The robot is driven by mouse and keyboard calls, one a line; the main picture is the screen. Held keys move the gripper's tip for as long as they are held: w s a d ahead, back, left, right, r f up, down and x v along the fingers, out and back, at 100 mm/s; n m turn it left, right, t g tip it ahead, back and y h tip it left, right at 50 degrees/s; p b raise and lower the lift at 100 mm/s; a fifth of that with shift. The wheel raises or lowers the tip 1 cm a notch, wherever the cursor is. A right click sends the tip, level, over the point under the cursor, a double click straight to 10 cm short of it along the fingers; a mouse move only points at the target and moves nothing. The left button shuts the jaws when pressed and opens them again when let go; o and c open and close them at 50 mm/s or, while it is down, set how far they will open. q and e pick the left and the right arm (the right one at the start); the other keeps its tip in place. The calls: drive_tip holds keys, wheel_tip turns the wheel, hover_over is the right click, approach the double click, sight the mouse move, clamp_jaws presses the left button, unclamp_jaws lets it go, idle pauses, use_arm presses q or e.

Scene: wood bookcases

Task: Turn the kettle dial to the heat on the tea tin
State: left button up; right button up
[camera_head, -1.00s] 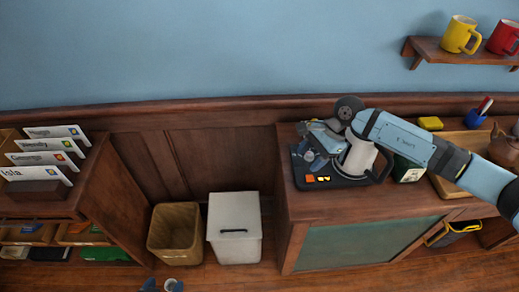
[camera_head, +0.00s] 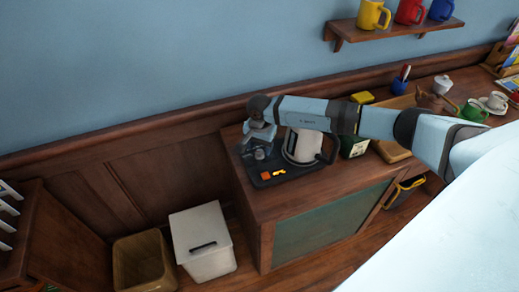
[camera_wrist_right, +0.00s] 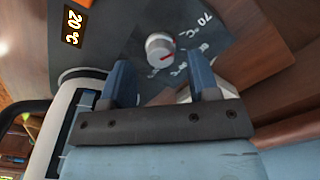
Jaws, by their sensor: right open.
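The white kettle (camera_head: 300,147) stands on a dark base (camera_head: 266,174) at the left of the wooden counter. In the right wrist view the grey dial (camera_wrist_right: 159,46) has a red mark. Printing beside it reads "70 °C"; another marking is partly legible. A display (camera_wrist_right: 73,27) shows 20 °C. My right gripper (camera_wrist_right: 160,82) is open, its two blue fingers apart just short of the dial. In the head view this gripper (camera_head: 259,150) hangs over the base, left of the kettle. The dark green tea tin (camera_head: 354,147) stands behind my arm; its label is unreadable.
A wooden tray (camera_head: 392,151), a yellow block (camera_head: 362,97) and a blue pen cup (camera_head: 399,87) are further right on the counter. A mug shelf (camera_head: 400,32) hangs above. A white bin (camera_head: 203,243) and a woven basket (camera_head: 143,262) stand on the floor left.

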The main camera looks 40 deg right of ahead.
drive_tip(key=shift+f, duration=1.25)
drive_tip(key=c, duration=0.9)
